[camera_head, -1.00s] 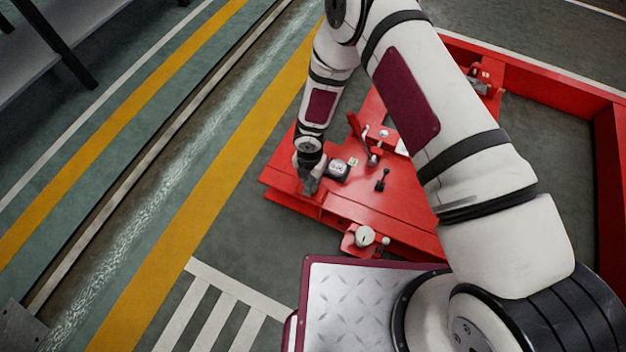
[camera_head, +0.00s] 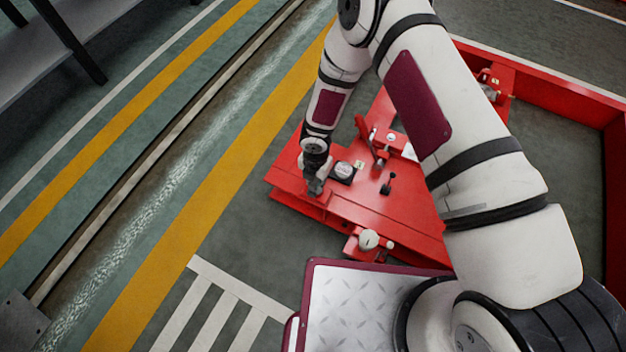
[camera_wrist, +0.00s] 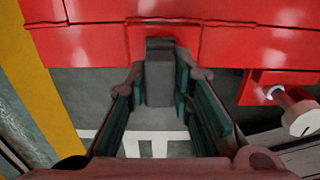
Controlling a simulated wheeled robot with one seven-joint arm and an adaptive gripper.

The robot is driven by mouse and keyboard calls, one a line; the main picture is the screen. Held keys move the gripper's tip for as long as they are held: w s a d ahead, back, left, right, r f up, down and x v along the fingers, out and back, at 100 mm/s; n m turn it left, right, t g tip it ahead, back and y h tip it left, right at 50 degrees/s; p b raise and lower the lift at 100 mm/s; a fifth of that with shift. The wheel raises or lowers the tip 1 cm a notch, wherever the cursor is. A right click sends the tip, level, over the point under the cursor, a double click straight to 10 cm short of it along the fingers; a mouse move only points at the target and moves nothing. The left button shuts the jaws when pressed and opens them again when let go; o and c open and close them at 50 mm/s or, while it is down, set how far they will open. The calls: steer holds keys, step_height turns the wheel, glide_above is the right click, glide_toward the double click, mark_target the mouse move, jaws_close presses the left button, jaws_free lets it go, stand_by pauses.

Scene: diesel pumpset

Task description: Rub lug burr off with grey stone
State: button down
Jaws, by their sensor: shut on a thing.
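My gripper (camera_head: 316,190) is over the near left edge of the red pumpset base (camera_head: 380,212), pointing down. In the wrist view my gripper (camera_wrist: 160,95) has its teal-padded fingers on both sides of the grey stone (camera_wrist: 159,78), a plain upright block. The stone's far end reaches a raised red lug (camera_wrist: 146,27) on the edge of the red base (camera_wrist: 90,42). I cannot tell whether the stone touches it. No burr can be made out; the stone hides part of the lug.
A dark box with a pale round top (camera_head: 343,172) sits on the base just right of my gripper. A red lever (camera_head: 363,130) and a small black lever (camera_head: 387,184) stand farther right. A white round knob (camera_head: 368,239) is at the near edge. The floor to the left is clear.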

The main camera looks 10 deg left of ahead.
steer(key=shift+d+f, duration=0.1)
steer(key=shift+d, duration=0.05)
steer(key=shift+s+d, duration=0.15)
steer(key=shift+d, duration=0.15)
steer(key=shift+s+d+b, duration=0.2)
steer(key=shift+d+b, duration=0.25)
steer(key=shift+d, duration=0.1)
steer(key=shift+w+a+p, duration=0.25)
steer(key=shift+a+p, duration=0.05)
steer(key=shift+a, duration=0.55)
steer(key=shift+w+a, duration=0.35)
steer(key=shift+a, duration=0.35)
steer(key=shift+d+f, duration=0.1)
